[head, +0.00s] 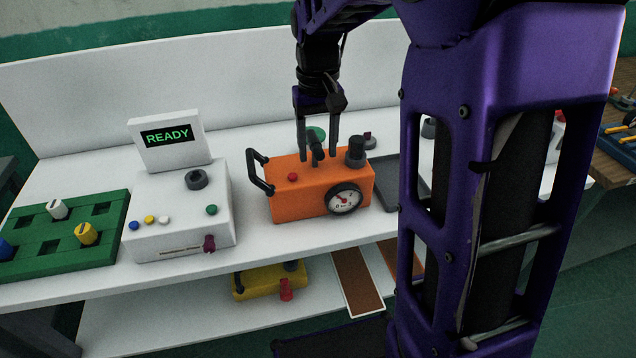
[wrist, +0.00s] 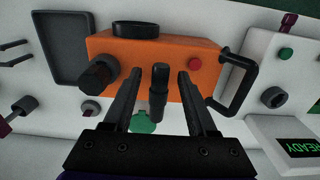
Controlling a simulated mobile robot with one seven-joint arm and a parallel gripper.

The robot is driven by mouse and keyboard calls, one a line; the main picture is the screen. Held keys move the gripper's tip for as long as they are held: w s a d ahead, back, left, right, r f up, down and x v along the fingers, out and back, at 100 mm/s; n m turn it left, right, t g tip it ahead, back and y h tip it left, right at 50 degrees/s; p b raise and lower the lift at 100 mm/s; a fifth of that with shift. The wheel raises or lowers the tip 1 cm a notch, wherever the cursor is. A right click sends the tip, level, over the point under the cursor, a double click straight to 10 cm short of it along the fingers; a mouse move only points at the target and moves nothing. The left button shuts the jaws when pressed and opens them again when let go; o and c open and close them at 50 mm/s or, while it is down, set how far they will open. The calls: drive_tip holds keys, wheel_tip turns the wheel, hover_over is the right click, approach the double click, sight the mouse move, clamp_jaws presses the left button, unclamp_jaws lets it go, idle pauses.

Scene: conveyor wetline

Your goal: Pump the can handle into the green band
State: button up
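The orange can (head: 290,202) stands on the white bench, with a round dial gauge (head: 344,199) on its front. The gauge has some red marking; its needle reading and any green band are too small to tell. A short black pump handle (wrist: 158,100) rises from the middle of the can's top. My gripper (head: 318,157) points down at it with fingers apart, one on each side. In the wrist view my gripper (wrist: 160,74) shows gaps between both fingers and the handle. A black carry handle (head: 260,175) is on the can's left end.
A black knob (head: 355,152) and a red button (head: 293,177) are on the can. A white box (head: 180,210) with a READY screen (head: 167,135) stands left, beside a green block rack (head: 60,255). A grey tray (wrist: 60,70) lies beside the can. A yellow box (head: 262,283) sits on the lower shelf.

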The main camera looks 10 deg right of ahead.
drive_tip(key=shift+r, duration=0.15)
wheel_tip(320, 180, up, 5)
drive_tip(key=p, duration=0.4)
drive_tip(key=shift+r+p, duration=0.3)
drive_tip(key=shift+r, duration=0.6)
